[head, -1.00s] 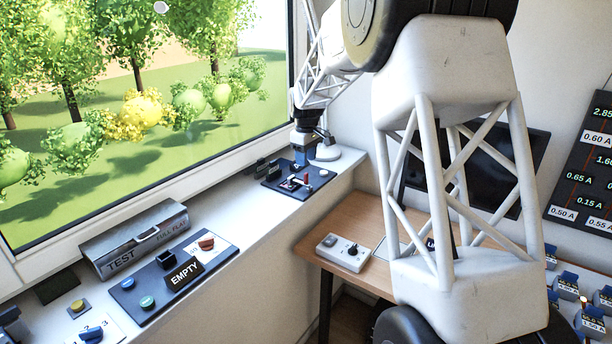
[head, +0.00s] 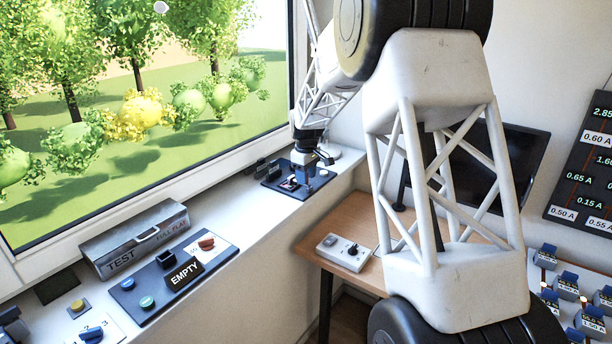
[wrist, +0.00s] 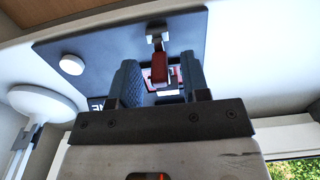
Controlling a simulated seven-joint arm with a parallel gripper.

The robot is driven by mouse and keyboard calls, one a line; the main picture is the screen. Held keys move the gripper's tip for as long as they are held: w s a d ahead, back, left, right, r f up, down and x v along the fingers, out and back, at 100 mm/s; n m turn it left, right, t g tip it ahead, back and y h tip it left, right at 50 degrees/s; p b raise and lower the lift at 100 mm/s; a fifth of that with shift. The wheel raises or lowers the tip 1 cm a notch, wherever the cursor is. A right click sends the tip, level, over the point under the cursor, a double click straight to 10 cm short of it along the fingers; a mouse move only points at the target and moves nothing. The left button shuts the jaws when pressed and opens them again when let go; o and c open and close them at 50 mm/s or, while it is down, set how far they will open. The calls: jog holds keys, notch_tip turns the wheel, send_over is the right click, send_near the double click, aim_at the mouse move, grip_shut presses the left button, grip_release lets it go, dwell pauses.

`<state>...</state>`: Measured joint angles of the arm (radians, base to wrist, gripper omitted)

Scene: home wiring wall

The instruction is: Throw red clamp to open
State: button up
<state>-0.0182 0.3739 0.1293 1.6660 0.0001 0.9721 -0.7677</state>
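The red clamp (wrist: 160,69) shows in the wrist view as a red handle on a metal lever, mounted on a dark plate (wrist: 95,45) with a round white button (wrist: 72,64). My gripper (wrist: 160,80) is open, with one blue finger on each side of the red handle. I see a gap on both sides, and no clear contact. In the head view my gripper (head: 305,172) is low over the dark plate on the window sill and hides most of the clamp.
A grey TEST box (head: 135,240) and a dark panel with an EMPTY label (head: 186,273) are further left on the sill. A wooden desk (head: 330,235) with a white switch box (head: 343,252) stands below right. The sill between the plate and the panel is clear.

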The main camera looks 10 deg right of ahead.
grip_shut()
jog(key=shift+s+d, duration=0.1)
jog(key=shift+s+d+r+t+y, duration=0.1)
jog(key=shift+s+d+t+y, duration=0.15)
jog(key=shift+t+y, duration=0.35)
jog(key=shift+s+d+t+y, duration=0.15)
jog(key=shift+d+t+y, duration=0.05)
jog(key=shift+t+y, duration=0.4)
jog(key=shift+s+d+f+t+y, duration=0.1)
jog(key=shift+s+d+t+y, duration=0.15)
jog(key=shift+t+y, duration=0.5)
jog(key=shift+s+d+f+t+y, duration=0.1)
jog(key=shift+s+d+t+y, duration=0.15)
jog(key=shift+t+y, duration=0.5)
jog(key=shift+s+d+f+t+y, duration=0.2)
jog(key=shift+f+t+y, duration=0.05)
jog(key=shift+t+y, duration=0.5)
jog(key=shift+s+d+f+t+y, duration=0.2)
jog(key=shift+t+y, duration=0.5)
jog(key=shift+s+d+f+t+y, duration=0.2)
jog(key=shift+f+t+y, duration=0.05)
jog(key=shift+t+y, duration=0.5)
